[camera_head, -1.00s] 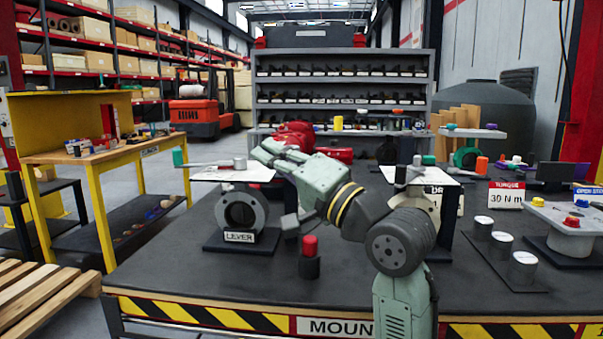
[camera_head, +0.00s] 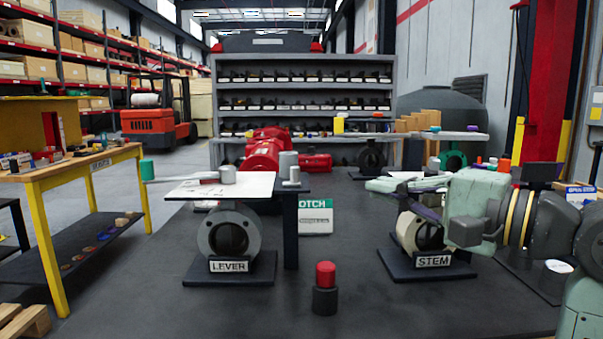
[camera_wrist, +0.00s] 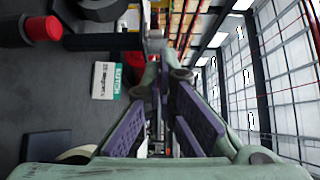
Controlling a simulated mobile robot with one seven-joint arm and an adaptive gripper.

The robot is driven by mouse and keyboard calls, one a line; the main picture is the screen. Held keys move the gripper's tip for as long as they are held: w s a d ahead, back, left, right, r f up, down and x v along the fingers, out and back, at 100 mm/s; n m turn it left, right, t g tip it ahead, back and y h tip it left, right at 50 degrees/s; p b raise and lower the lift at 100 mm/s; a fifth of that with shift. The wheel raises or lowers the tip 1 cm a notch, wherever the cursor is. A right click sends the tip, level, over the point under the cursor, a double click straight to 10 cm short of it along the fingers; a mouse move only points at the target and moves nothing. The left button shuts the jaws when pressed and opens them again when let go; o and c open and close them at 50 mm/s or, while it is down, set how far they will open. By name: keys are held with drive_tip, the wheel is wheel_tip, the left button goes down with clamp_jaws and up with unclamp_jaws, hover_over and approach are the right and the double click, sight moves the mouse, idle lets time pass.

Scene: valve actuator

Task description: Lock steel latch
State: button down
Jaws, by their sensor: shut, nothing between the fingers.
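A small grey metal piece (camera_head: 291,178), which looks like the steel latch, sits on a dark post beside the white plate (camera_head: 247,187) of the LEVER valve (camera_head: 230,232). Its exact position, locked or not, cannot be told. My gripper (camera_head: 374,186) is right of the post, above the STEM valve, pointing left and clear of the latch. In the wrist view my gripper (camera_wrist: 168,74) has purple-padded fingers closing toward the tips, shut and empty.
A red-topped cylinder (camera_head: 325,288) stands on the dark bench in front. A NOTCH sign (camera_head: 316,217) stands behind the post. The STEM valve (camera_head: 424,242) is below my gripper.

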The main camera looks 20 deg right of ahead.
sight(299, 171)
drive_tip(key=p+x, duration=0.2)
drive_tip(key=x, duration=1.2)
drive_tip(key=shift+w+a+p, duration=0.25)
drive_tip(key=shift+a+p, duration=0.25)
drive_tip(key=shift+a, duration=0.45)
drive_tip(key=shift+d, duration=0.1)
